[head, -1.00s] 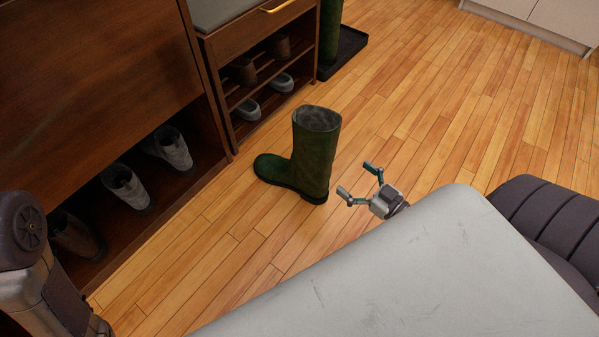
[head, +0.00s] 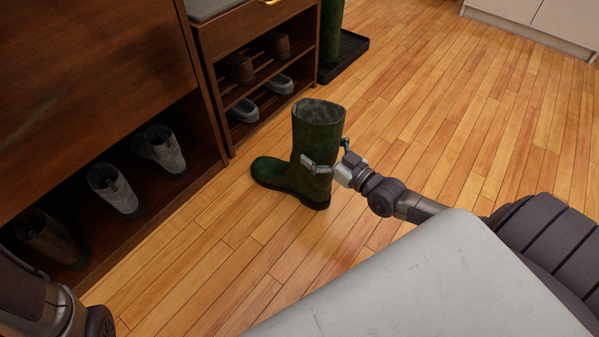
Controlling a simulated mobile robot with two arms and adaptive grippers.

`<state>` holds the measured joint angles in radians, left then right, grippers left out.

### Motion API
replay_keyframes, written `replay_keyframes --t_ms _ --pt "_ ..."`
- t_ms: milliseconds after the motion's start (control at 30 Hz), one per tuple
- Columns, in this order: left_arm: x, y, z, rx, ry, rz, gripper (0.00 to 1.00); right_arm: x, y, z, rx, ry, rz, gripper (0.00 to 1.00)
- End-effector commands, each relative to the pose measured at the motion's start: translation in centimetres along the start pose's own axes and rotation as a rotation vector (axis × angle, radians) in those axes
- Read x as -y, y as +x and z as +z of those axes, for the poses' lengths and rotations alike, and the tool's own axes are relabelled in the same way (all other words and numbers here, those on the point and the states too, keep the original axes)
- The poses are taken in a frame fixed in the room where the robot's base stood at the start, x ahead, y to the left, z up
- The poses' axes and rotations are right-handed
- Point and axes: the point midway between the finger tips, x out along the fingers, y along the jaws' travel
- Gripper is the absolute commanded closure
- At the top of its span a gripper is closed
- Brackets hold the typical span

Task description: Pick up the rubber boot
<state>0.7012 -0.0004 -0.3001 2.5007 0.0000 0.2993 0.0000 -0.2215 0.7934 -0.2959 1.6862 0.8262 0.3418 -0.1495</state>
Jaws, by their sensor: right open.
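A dark green rubber boot (head: 316,130) stands upright on the wooden floor in the middle of the head view. Its toe points left and its open top shows a grey lining. My right gripper (head: 326,155) is at the boot's right side, at shaft height. Its fingers are spread, one in front of the shaft and the other at its far right side. I cannot tell whether they touch the boot. My left arm shows at the lower left corner, but its gripper is not in view.
A dark wooden cabinet (head: 90,80) with several shoes in its lower opening stands at the left. A shoe bench (head: 255,35) with shoes on shelves is behind the boot. Another green boot (head: 331,30) stands on a black tray (head: 352,45). The floor to the right is clear.

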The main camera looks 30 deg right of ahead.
Motion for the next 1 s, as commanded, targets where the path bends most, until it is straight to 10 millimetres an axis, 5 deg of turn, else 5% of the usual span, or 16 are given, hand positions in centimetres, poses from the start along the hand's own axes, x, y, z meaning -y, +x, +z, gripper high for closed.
replay_keyframes --t_ms 367,833,1000 --pt "-0.17 -0.78 -0.27 0.000 0.000 0.001 0.29 -0.02 1.35 -0.05 0.001 -0.001 0.000 0.00" --pt "-0.19 -0.78 -0.29 -0.001 0.000 0.001 0.29 -0.03 1.32 0.01 0.002 0.000 0.001 0.78" --pt "-0.19 -0.77 -0.27 -0.001 0.000 0.001 0.29 -0.09 1.42 -0.36 -0.008 -0.001 0.002 0.82"
